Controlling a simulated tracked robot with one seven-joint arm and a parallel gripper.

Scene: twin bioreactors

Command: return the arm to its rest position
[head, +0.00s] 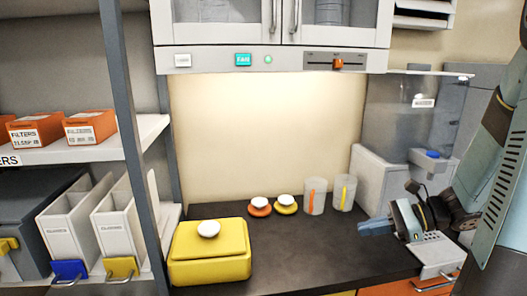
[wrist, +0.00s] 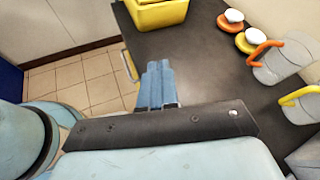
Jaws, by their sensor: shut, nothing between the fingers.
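My gripper (head: 372,228) is over the right part of the dark countertop (head: 300,250), its blue fingers pointing left in the head view. In the wrist view my gripper (wrist: 160,82) shows its blue fingers side by side, shut and with nothing held. My arm (head: 500,150) reaches in from the right edge of the head view. The wrist view shows the fingers over the counter's front edge, with floor tiles (wrist: 75,85) to their left.
A yellow box (head: 210,262) with a white-knobbed lid stands at the counter's left. Orange (head: 260,210) and yellow (head: 286,207) lids lie near two clear cups (head: 315,197). A wall cabinet (head: 225,60) hangs above; a shelf rack (head: 125,130) stands left. The counter's middle is clear.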

